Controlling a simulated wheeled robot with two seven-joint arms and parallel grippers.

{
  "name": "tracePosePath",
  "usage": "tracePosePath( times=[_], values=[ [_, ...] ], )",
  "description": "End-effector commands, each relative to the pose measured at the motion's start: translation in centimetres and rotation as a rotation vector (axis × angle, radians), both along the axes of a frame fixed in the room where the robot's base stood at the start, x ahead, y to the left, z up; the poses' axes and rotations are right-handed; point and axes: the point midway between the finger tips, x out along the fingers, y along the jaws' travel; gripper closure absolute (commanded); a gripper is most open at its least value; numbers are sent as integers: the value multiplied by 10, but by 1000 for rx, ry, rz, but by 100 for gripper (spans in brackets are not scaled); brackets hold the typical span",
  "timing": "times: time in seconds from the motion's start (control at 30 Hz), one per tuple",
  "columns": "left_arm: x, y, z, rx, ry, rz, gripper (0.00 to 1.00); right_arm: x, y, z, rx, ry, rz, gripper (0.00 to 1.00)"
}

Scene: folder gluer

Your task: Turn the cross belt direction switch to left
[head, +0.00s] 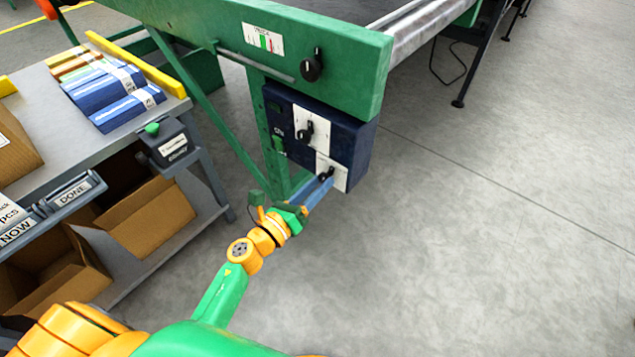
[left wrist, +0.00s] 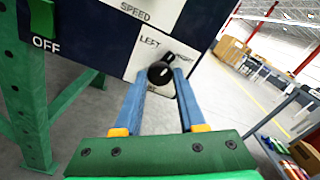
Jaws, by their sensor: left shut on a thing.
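The cross belt direction switch is a black knob on a white plate (head: 338,172) low on the dark blue control box. In the left wrist view the knob (left wrist: 160,73) sits between the labels LEFT and RIGHT, and its pointer end sticks up between them. I cannot tell exactly which label it points at. My left gripper (head: 325,181) is shut on this knob, with one blue finger on each side; the fingers also show in the left wrist view (left wrist: 160,80). My right gripper is not in view.
A second knob (head: 305,133), marked SPEED in the left wrist view, sits above on the blue box (head: 357,140). Another knob (head: 311,67) is on the green machine frame (head: 345,62). A table (head: 60,135) with packs and cartons stands left. The floor at right is clear.

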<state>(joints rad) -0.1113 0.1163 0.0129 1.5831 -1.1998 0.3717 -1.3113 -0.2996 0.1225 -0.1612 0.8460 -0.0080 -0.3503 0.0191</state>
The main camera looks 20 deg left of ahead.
Motion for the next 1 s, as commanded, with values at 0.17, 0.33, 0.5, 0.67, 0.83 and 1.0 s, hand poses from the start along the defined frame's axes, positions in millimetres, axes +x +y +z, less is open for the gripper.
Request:
tracePosePath(
  times=[0.17, 0.33, 0.5, 0.67, 0.83, 1.0],
  values=[
    [0, 0, 1, -154, 58, -1, 100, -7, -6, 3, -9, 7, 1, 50],
    [0, -1, 1, -307, 114, -2, 100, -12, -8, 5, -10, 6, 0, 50],
    [0, -1, 2, -459, 169, 0, 100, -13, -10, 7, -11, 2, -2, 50],
    [0, -1, 2, -597, 219, 0, 100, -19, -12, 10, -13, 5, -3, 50],
    [0, -1, 2, -730, 268, 1, 100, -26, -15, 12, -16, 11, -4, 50],
    [0, -1, 1, -840, 307, 1, 100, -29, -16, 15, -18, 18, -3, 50]
  ],
)
